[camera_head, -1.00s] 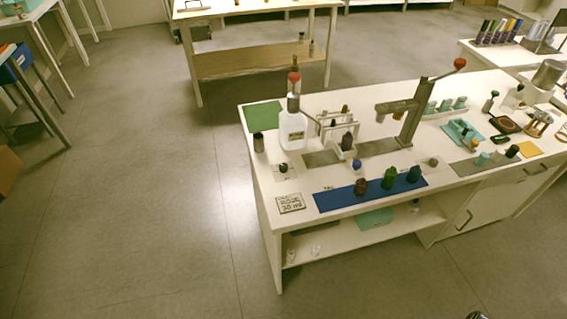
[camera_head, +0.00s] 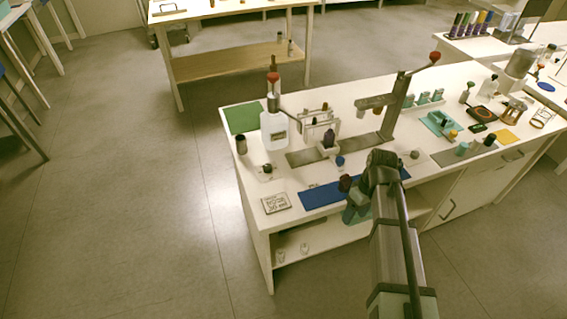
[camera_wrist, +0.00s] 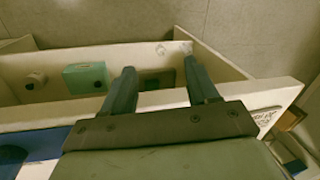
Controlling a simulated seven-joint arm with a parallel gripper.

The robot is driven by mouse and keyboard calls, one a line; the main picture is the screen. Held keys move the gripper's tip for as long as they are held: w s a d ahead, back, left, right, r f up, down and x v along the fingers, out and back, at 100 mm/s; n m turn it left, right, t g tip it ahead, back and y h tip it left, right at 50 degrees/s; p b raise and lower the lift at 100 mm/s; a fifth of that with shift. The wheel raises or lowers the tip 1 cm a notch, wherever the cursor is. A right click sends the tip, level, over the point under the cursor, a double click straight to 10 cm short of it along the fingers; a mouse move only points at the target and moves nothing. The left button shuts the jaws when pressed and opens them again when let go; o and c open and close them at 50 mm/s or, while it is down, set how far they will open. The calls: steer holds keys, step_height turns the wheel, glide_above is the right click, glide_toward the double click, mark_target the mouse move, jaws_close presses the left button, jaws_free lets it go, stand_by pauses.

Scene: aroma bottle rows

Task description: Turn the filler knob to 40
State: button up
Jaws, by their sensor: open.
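A white filler bottle (camera_head: 274,130) with a dark and red top stands at the bench's left, beside a white frame (camera_head: 316,125). A small dark knob-like piece (camera_head: 267,168) sits on a pale plate in front of the bottle. A round blue piece (camera_head: 340,161) shows at the frame's foot. I cannot tell which is the filler knob, and no scale is readable. My gripper (camera_head: 356,210) is at the bench's front edge, right of these pieces and apart from them. In the wrist view its two fingers (camera_wrist: 160,82) are spread, with nothing between them.
A written card (camera_head: 276,203) lies at the front left corner. The lower shelf holds a teal box (camera_wrist: 85,77). A tall lever press (camera_head: 392,110) stands behind.

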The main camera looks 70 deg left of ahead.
steer(key=s+a+r+n, duration=0.5)
steer(key=s+a+r, duration=0.8)
steer(key=s+r, duration=0.15)
steer(key=t, duration=0.2)
glide_above(267, 166)
steer(key=shift+n+y, duration=0.3)
steer(key=shift+n, duration=0.1)
step_height(267, 166, down, 13)
steer(key=shift+d+r, duration=0.1)
steer(key=shift+r, duration=0.05)
steer(key=shift+c, duration=0.2)
steer(key=c, duration=1)
